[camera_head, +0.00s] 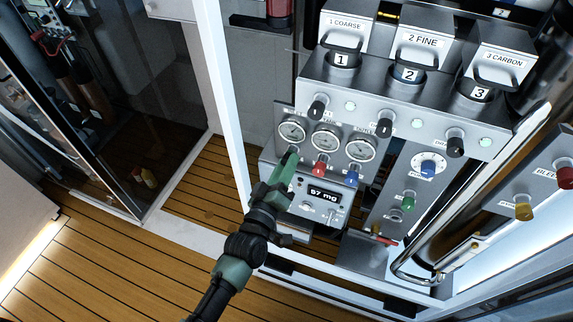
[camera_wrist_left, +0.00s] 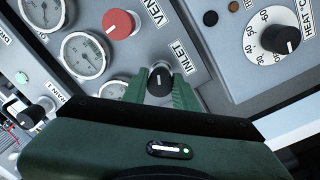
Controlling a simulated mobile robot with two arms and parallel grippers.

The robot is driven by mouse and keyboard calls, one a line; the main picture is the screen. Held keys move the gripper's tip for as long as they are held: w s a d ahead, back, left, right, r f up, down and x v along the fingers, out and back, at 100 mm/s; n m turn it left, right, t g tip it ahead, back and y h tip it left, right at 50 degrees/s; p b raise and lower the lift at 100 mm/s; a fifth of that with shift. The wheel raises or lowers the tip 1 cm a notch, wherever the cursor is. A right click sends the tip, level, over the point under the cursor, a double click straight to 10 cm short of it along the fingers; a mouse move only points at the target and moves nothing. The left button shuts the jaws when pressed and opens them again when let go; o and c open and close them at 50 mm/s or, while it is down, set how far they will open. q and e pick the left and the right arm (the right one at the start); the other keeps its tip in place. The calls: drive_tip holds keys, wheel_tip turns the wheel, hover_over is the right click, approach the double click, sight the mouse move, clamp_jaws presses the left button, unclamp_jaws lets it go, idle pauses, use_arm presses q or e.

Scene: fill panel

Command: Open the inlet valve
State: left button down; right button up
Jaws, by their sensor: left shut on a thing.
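The inlet valve is a black knob (camera_wrist_left: 160,85) with a white pointer mark, beside the INLET label (camera_wrist_left: 183,57) in the left wrist view. The green fingers of my left gripper (camera_head: 290,157) stand on both sides of the knob and are shut on it. In the head view my left gripper covers the left end of the knob row below the gauges, so the inlet knob is hidden there. The red vent knob (camera_wrist_left: 118,24) is close by, apart from the fingers. It also shows in the head view (camera_head: 320,168).
Three round gauges (camera_head: 326,141) sit just above the knob row. A blue knob (camera_head: 350,178) is right of the red one, and a lit display (camera_head: 325,194) is below. Numbered filter housings (camera_head: 410,74) stand above. A white frame post (camera_head: 226,100) rises left of the panel.

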use_arm(q)
drive_tip(key=shift+f, duration=0.15)
drive_tip(key=c, duration=1.1)
unclamp_jaws()
drive_tip(key=b+v, duration=0.1)
drive_tip(key=v, duration=0.7)
drive_tip(key=shift+b, duration=0.35)
drive_tip(key=shift+w, duration=0.1)
